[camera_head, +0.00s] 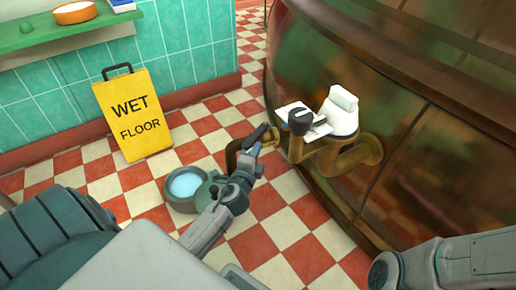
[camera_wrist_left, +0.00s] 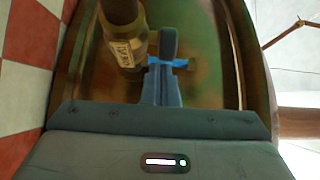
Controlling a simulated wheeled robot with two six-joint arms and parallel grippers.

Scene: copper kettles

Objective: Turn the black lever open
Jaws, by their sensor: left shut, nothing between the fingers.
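The black lever (camera_head: 300,122) shows as a dark, rounded grip on a brass fitting beside the large copper kettle (camera_head: 430,140). In the left wrist view the dark grip (camera_wrist_left: 119,12) stands just left of my fingers, above a brass collar (camera_wrist_left: 125,52) with a label. My left gripper (camera_head: 262,134) is shut and empty, left of the lever in the head view and apart from it there. Its closed fingers show in the wrist view (camera_wrist_left: 166,62), beside the collar; I cannot tell whether they touch it. My right gripper is out of view.
A brass pipe (camera_head: 362,153) and a white fitting (camera_head: 342,108) stand by the kettle wall. A round basin of water (camera_head: 186,184) is on the checkered floor below my left arm. A yellow wet-floor sign (camera_head: 134,115) leans near the tiled wall. Floor between is clear.

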